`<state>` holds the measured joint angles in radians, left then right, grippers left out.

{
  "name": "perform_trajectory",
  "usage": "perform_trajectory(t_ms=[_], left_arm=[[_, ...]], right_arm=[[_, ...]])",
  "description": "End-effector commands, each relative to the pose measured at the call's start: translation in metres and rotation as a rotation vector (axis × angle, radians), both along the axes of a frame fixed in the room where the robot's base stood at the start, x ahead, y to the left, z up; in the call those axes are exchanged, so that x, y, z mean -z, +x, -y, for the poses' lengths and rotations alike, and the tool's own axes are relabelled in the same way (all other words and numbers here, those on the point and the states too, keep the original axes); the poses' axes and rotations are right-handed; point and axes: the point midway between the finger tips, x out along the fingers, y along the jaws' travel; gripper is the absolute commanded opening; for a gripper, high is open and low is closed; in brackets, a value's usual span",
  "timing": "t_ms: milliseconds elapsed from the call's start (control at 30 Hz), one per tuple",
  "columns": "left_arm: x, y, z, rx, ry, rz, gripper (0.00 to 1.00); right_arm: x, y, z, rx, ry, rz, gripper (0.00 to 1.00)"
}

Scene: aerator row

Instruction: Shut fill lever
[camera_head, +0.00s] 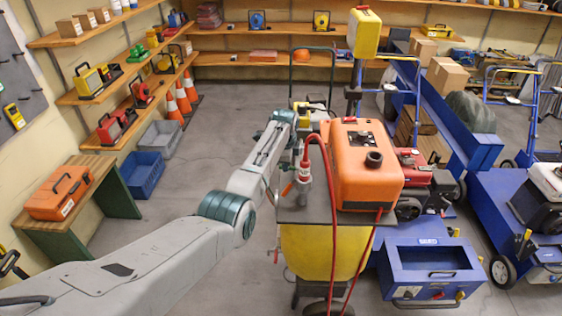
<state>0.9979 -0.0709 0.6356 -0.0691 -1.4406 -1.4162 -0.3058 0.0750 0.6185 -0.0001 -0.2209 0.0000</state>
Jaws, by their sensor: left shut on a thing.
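My left arm reaches in from the lower left past the near-left corner of an orange tank unit (362,180) on a yellow-bodied cart (318,250). A metal hose fitting (304,173) with a red hose (328,180) and a small orange handle (287,189) stands left of the tank. My right gripper is not in view.
A blue machine (428,266) stands right of the cart, with a red engine (430,186) behind it. A bench (130,180) with an orange case (59,193) and a blue bin (142,174) are at the left. Floor between bench and cart is clear under my arm.

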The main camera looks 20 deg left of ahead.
Motion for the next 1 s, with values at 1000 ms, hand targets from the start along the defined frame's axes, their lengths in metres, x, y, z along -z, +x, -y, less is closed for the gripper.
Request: perform_trajectory(t_ms=[1000], left_arm=[[-0.001,0.001,0.002,-0.139,-0.001,0.002,0.36]], right_arm=[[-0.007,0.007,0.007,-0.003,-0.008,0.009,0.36]])
